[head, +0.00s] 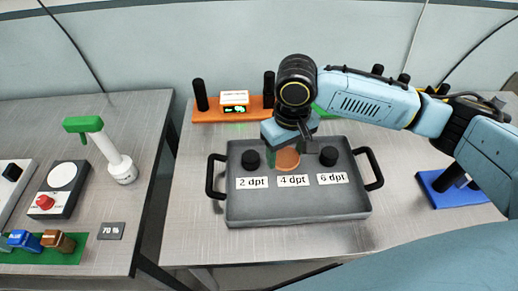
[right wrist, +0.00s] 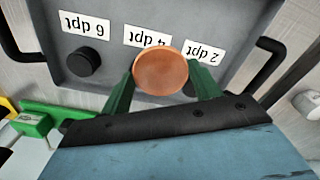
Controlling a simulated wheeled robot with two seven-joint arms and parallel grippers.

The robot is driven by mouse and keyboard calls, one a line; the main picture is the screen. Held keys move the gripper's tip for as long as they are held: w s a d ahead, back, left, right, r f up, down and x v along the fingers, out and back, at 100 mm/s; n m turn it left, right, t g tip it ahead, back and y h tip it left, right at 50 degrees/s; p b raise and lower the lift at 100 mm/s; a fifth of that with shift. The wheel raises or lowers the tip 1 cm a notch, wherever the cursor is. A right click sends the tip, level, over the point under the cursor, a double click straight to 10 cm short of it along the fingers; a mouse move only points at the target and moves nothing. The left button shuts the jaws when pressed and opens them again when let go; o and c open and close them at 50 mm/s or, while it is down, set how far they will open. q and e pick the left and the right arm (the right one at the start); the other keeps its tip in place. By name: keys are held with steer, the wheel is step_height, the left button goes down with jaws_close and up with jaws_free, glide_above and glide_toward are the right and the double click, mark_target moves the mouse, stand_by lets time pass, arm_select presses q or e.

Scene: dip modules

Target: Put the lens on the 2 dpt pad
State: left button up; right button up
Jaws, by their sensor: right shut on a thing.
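The lens (head: 288,159) is a round, copper-orange disc. My right gripper (head: 287,147) is shut on it, with the lens between its green fingers; the lens also shows in the right wrist view (right wrist: 160,72). It is over the middle of the grey tray (head: 300,212), behind the 4 dpt label (head: 293,180). The 2 dpt pad (head: 250,159) is a black round knob behind the 2 dpt label (head: 252,183), to the left of the lens. In the right wrist view, the lens and a finger partly cover that pad. My left gripper is not in view.
The black 6 dpt pad (head: 328,157) stands right of the lens. The tray has black side handles (head: 374,168). An orange stand with a lit display (head: 234,98) is behind. A blue base (head: 462,195) is at right. A side table (head: 130,230) holds other devices.

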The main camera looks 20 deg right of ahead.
mark_target(251, 156)
steer(key=n, duration=0.1)
steer(key=w+r+n+p, duration=0.1)
steer(key=n, duration=0.1)
steer(key=shift+a+r, duration=0.1)
steer(key=shift+a, duration=0.3)
steer(key=shift+w+a+r+n, duration=0.2)
steer(key=shift+w+n, duration=0.05)
steer(key=shift+n, duration=0.45)
steer(key=n, duration=0.1)
steer(key=w+n+p, duration=0.1)
steer(key=shift+a+r+n, duration=0.35)
steer(key=shift+n, duration=0.05)
steer(key=w+a+r+n+p, duration=0.4)
steer(key=n+p, duration=0.1)
steer(key=n, duration=1.1)
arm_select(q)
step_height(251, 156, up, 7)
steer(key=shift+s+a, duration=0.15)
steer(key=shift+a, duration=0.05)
arm_select(e)
steer(key=f, duration=1)
steer(key=shift+w+a+f, duration=0.1)
steer(key=shift+w+a, duration=0.1)
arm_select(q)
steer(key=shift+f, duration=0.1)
arm_select(e)
steer(key=shift+f, duration=0.15)
steer(key=o, duration=1)
